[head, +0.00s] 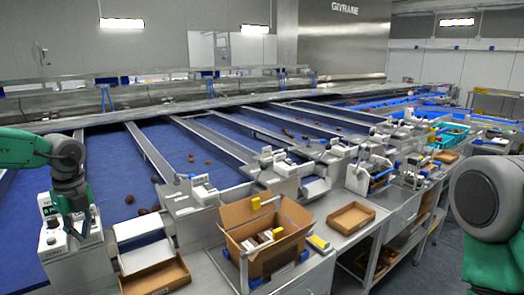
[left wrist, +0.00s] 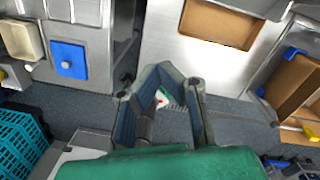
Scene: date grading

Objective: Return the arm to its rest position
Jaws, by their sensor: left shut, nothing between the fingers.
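My left arm comes in from the left in the head view. Its dark gripper (head: 80,228) hangs pointing down at the left, beside a white device on the near edge of the blue sorting belts. In the left wrist view the fingers of my left gripper (left wrist: 162,82) show shut and empty, above a grey floor and metal benches. A large green and grey link of my right arm fills the right edge of the head view. My right gripper is not in view.
An open cardboard box (head: 232,215) with small packs stands on the front bench. Shallow brown trays (head: 350,217) lie beside it and at the lower left (head: 155,277). Blue belts (head: 205,158) carry scattered dates. A turquoise crate (left wrist: 22,145) shows in the left wrist view.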

